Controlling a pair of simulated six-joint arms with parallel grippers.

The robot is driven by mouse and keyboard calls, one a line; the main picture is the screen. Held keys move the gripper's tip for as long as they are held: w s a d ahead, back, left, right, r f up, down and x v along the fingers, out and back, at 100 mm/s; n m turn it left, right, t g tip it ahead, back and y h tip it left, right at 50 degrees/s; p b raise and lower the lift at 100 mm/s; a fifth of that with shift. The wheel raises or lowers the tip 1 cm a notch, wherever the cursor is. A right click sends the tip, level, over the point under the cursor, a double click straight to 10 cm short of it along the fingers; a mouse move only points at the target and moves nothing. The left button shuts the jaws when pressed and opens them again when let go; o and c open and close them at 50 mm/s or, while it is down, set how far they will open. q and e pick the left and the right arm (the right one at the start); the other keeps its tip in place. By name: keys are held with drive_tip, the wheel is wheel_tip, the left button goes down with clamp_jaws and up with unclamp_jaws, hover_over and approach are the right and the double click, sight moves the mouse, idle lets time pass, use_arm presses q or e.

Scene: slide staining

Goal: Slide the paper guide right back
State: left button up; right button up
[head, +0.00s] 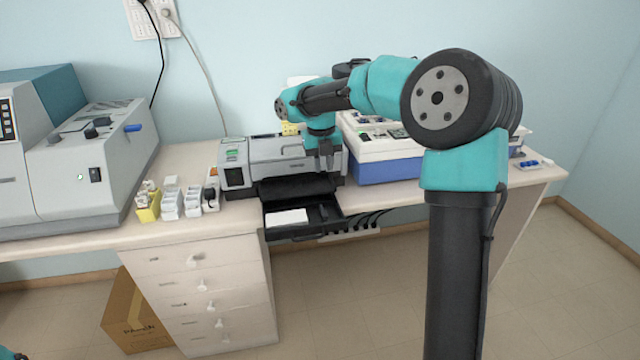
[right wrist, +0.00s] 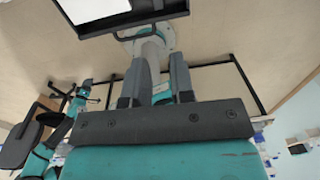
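The grey printer (head: 270,152) stands on the desk with its dark tray (head: 290,236) pulled out in front. White paper (head: 287,217) lies in the tray. A small dark upright part to the right of the paper looks like the paper guide (head: 323,212); it is hard to make out against the black tray. My right gripper (head: 329,168) points down in front of the printer's right side, above and behind that part. In the right wrist view its two fingers (right wrist: 154,80) stand apart with nothing visibly held. My left gripper is out of view.
A blue-and-white device (head: 385,165) stands right of the printer. Small bottle racks (head: 180,200) stand to its left, beside a large grey machine (head: 90,150). Black cables (head: 365,222) hang at the desk's front edge. A cardboard box (head: 135,318) is on the floor.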

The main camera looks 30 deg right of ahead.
drive_tip(key=a+f+h, duration=0.1)
drive_tip(key=f, duration=0.1)
drive_tip(key=w+a+f+g+h, duration=0.1)
drive_tip(key=a+f, duration=0.1)
drive_tip(key=a+f+g+h, duration=0.1)
drive_tip(key=f, duration=0.1)
drive_tip(key=shift+w+a+h, duration=0.2)
drive_tip(key=shift+w+h, duration=0.1)
clamp_jaws()
drive_tip(key=g+h, duration=0.1)
drive_tip(key=h, duration=0.3)
approach(323, 213)
drive_tip(key=shift+w+a+r, duration=0.1)
drive_tip(key=shift+a+r, duration=0.15)
drive_tip(key=shift+a, duration=0.35)
drive_tip(key=shift+a+r, duration=0.25)
drive_tip(key=shift+a, duration=0.4)
drive_tip(key=shift+w+a+f+h, duration=0.2)
drive_tip(key=shift+a+f+h, duration=0.05)
drive_tip(key=shift+a+h, duration=0.15)
drive_tip(key=x, duration=1)
drive_tip(key=shift+w, duration=0.1)
